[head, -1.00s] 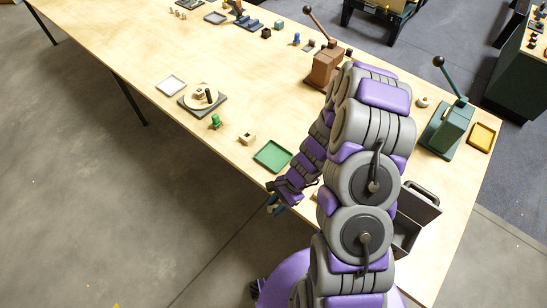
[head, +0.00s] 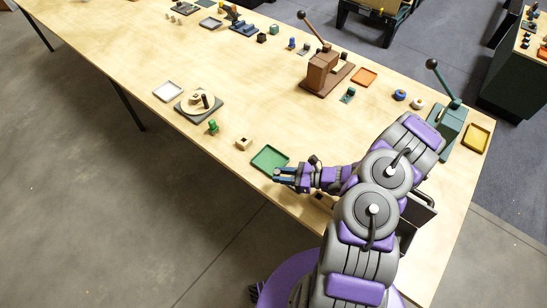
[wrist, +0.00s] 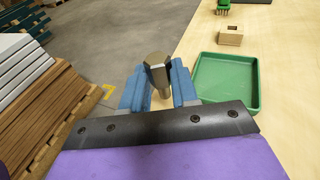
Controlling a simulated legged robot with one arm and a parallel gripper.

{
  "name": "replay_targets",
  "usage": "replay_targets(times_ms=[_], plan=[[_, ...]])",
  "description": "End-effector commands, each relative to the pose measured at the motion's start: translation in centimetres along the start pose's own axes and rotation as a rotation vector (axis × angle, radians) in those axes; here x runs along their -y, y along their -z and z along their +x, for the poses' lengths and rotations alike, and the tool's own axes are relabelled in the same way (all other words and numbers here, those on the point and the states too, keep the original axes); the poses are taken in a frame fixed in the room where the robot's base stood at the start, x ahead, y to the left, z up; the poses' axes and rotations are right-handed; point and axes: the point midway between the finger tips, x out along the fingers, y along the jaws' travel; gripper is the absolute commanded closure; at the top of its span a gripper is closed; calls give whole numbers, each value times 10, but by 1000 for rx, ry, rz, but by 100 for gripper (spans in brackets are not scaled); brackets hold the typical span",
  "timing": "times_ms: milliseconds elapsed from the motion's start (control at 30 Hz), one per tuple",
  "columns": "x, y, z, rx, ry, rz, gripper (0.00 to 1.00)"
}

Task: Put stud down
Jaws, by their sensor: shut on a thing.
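The stud (wrist: 158,75) is a grey-brown piece with a faceted head and a narrower shank. My gripper (wrist: 158,88) is shut on it, with a blue finger on each side. In the head view my gripper (head: 283,176) is at the table's front edge, beside the near right corner of the green tray (head: 269,159). In the wrist view the green tray (wrist: 224,96) is just right of the fingers and looks empty. The stud appears off the table's edge, apart from the tray. Its height above the table cannot be told.
A wooden block with a hole (head: 243,143) and a green piece (head: 212,127) are left of the tray. A brown lever press (head: 322,74) and a teal one (head: 448,128) stand farther back. A grey bin (head: 424,212) is partly behind my arm. The table's middle is clear.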

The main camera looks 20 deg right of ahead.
Motion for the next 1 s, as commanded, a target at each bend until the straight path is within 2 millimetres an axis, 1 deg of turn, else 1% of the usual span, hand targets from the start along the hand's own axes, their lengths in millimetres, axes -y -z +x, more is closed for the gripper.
replay_targets(times_ms=[33,300,433,700,733,900,1000], plan=[[11,2,7,-4,-4,-8,100],[68,3,34,-4,-3,-5,100],[88,1,43,0,-2,-4,100],[105,0,51,1,-2,-5,100],[105,2,52,0,-1,-4,100],[103,30,57,-1,-2,3,100],[104,36,58,0,-1,1,100]])
